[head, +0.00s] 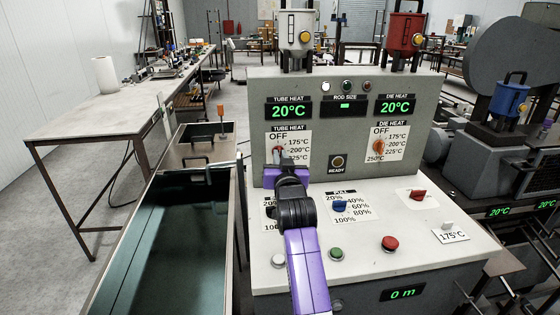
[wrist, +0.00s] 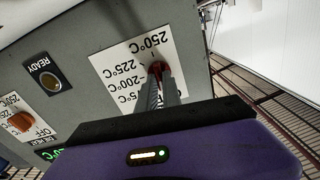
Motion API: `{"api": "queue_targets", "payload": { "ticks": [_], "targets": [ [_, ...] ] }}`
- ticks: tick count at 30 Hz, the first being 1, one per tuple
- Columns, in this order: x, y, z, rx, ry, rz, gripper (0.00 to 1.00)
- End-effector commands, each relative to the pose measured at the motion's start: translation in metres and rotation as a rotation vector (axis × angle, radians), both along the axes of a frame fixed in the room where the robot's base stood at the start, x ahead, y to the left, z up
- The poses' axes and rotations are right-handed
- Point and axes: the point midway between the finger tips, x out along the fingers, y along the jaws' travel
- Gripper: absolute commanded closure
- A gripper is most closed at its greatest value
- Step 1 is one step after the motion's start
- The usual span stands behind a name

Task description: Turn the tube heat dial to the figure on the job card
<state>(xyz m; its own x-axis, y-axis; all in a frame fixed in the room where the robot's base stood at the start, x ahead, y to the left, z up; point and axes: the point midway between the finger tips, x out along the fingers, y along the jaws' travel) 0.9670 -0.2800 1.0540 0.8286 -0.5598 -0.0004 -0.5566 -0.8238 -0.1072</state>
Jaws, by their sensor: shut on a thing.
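The red tube heat dial (wrist: 161,68) sits on a white scale plate marked OFF, 175, 200, 225 and 250°C. The wrist view shows it upside down. My gripper (wrist: 158,85) is shut on the dial, with a finger on either side of the knob. In the head view my gripper (head: 279,160) covers most of the dial and the lower left of its scale. I cannot tell which figure the dial points at. The job card (head: 452,236) at the console's right reads 175°C. The tube heat display (head: 289,110) reads 20°C.
The orange die heat dial (head: 379,147) is to the right, with the READY button (head: 338,161) between. A blue pull dial (head: 340,206), a red switch (head: 418,195) and green (head: 336,254) and red (head: 389,243) buttons are on the sloping panel. A long trough (head: 158,250) lies left.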

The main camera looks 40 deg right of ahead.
Motion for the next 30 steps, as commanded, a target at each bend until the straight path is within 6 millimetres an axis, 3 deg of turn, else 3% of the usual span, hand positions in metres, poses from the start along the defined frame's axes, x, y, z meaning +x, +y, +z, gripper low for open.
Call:
{"api": "queue_targets", "payload": {
  "ticks": [18,30],
  "targets": [
    [-0.0011,-0.0014,-0.0041,0.405,-0.275,0.0,1.0],
    [-0.0015,-0.0019,-0.0029,0.545,-0.367,0.0,1.0]
  ]
}}
